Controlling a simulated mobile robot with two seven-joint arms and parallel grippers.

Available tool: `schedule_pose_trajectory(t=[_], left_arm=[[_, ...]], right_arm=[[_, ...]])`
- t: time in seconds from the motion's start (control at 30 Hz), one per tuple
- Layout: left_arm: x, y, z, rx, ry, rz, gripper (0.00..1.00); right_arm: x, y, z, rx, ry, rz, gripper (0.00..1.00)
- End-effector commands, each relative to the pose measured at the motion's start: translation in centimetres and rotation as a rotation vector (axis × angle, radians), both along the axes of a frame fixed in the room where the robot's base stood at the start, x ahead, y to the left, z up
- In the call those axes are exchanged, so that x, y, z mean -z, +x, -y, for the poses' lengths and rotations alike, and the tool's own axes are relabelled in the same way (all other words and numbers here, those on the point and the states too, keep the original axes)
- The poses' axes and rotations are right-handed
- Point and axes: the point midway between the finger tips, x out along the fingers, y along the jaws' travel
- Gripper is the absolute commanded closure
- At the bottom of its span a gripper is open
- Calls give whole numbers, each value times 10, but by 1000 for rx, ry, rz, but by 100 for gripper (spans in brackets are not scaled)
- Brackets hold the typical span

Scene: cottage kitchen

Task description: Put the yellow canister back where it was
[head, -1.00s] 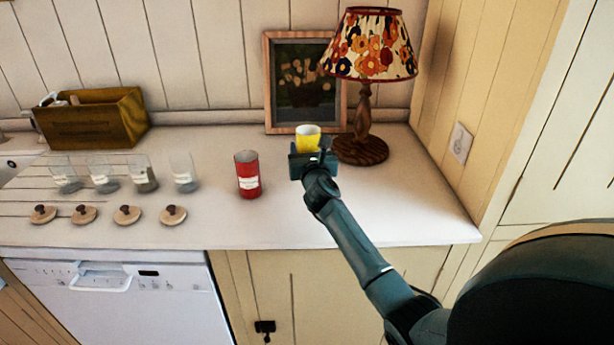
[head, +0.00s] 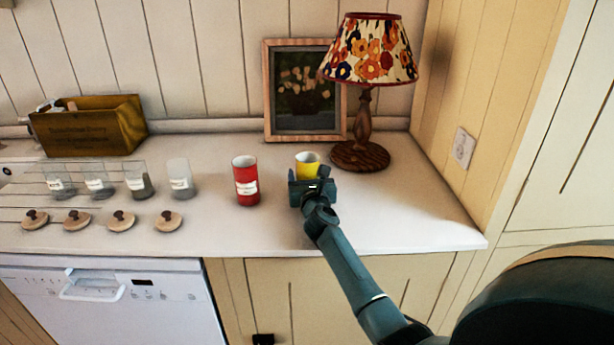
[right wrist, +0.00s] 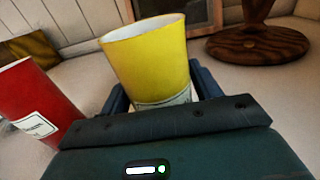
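The yellow canister (head: 307,162) is an open-topped cylinder, right of the red canister and in front of the lamp. My right gripper (head: 312,187) is shut on it, and its lower part is hidden behind the gripper. In the right wrist view the yellow canister (right wrist: 150,65) stands between the two fingers (right wrist: 160,98), with a strip of its white label showing. Its base is hidden, so I cannot tell whether it touches the counter. My left gripper is not in view.
The red canister (head: 245,182) stands to the left with a gap. Several glass jars (head: 138,182) and wooden lids (head: 121,221) are farther left, near a wooden box (head: 90,127). Behind are a framed picture (head: 304,95) and a lamp (head: 364,125). The counter (head: 420,215) is clear at right.

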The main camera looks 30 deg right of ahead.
Motion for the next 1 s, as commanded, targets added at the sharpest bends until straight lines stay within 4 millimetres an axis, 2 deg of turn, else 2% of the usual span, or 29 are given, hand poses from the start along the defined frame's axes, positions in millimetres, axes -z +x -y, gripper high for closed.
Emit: schedule_pose_trajectory(t=[0.13,0.47,0.57,0.73,1.0], left_arm=[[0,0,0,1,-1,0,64],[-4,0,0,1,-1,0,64],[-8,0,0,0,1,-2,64],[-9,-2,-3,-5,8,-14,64],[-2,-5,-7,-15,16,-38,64]], right_arm=[[0,0,0,0,0,0,25],[-4,-2,-1,0,0,-1,25],[-4,-13,-6,-1,-1,0,25],[-4,-44,-20,-2,1,-2,25],[-3,-92,-41,-1,1,-2,25]])
